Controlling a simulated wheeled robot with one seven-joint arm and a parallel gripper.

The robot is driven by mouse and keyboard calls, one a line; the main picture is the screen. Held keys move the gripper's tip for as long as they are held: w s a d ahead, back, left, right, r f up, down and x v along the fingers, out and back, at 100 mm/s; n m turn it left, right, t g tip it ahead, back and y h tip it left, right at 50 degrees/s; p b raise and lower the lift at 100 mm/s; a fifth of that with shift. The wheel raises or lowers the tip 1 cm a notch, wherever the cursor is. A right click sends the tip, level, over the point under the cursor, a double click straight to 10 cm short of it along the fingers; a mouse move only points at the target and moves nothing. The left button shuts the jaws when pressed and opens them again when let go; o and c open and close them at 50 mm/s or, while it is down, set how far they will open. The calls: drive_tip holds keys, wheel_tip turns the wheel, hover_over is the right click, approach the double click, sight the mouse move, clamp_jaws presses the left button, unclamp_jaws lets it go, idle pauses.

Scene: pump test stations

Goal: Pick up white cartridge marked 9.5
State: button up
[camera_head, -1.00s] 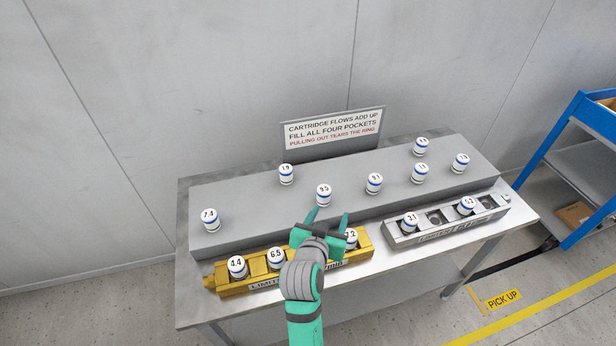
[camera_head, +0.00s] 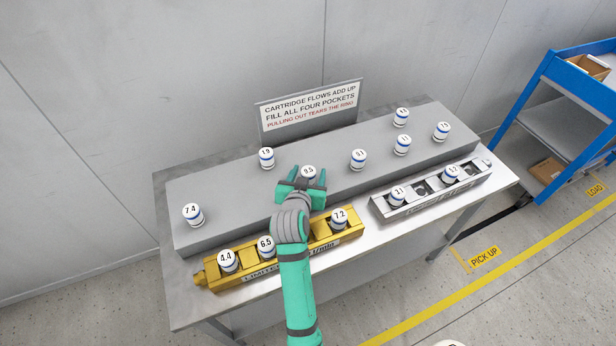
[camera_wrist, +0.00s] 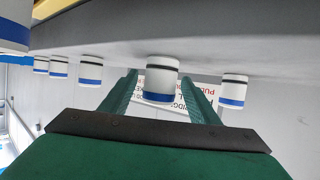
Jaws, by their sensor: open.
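The white cartridge marked 9.5 (camera_head: 308,172), with a blue band, stands upright on the grey raised block, partly hidden by my gripper in the head view. My gripper (camera_head: 304,178) is open at this cartridge. In the wrist view, which is upside down, the cartridge (camera_wrist: 160,82) stands between the two green fingers (camera_wrist: 160,88), with nothing gripped. I cannot tell whether either finger touches it.
The grey block (camera_head: 230,202) also carries cartridges marked 1.9 (camera_head: 266,158), 7.4 (camera_head: 193,214) and several others. In front are a gold fixture (camera_head: 230,281) holding 4.4, 6.5 and 7.2, and a silver fixture (camera_head: 420,204) with two cartridges. A sign (camera_head: 310,107) stands behind.

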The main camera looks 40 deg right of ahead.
sight(310, 168)
drive_tip(key=shift+x, duration=1.7)
drive_tip(key=c, duration=1.2)
drive_tip(key=shift+c, duration=0.2)
drive_tip(key=shift+r, duration=0.15)
